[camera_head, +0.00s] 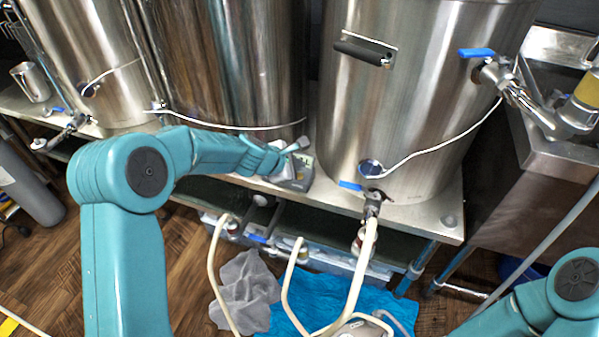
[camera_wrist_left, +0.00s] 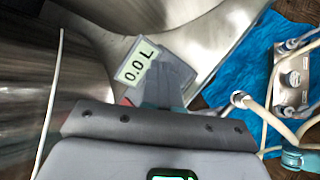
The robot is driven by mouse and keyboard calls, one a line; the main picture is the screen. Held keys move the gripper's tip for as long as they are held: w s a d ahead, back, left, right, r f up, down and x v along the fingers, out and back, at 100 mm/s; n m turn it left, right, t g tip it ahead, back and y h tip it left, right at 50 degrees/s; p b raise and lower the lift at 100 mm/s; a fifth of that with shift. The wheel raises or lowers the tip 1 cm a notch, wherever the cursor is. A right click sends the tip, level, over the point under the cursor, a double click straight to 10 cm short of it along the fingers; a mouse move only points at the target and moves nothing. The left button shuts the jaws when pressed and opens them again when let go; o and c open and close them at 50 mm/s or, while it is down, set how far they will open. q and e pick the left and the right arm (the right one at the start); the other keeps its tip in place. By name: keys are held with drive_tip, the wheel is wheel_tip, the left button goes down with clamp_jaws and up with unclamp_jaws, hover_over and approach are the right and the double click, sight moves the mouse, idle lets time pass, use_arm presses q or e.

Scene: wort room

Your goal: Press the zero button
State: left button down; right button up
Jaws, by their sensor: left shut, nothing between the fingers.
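A small grey device (camera_head: 293,178) with a pale display sits on the metal bench between two steel vessels. In the left wrist view its display (camera_wrist_left: 137,60) reads "0.0 L". My left gripper (camera_head: 292,149) is shut and empty, right over the device. In the left wrist view its grey fingers (camera_wrist_left: 172,80) come up beside the display and cover part of the device. I cannot make out the zero button, and I cannot tell whether the fingertips touch the device. My right arm (camera_head: 560,300) shows at the lower right, but its gripper is out of view.
A steel vessel (camera_head: 410,100) with a blue-handled valve stands right of the device, and a darker vessel (camera_head: 235,60) stands behind it. Hoses (camera_head: 362,270) hang before the bench (camera_head: 420,215). A blue cloth (camera_head: 330,300) and a grey cloth (camera_head: 245,290) lie below.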

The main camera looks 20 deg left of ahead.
use_arm(q)
wheel_tip(320, 180, up, 5)
drive_tip(key=p, duration=0.5)
drive_tip(key=shift+f, duration=0.1)
idle(0.7)
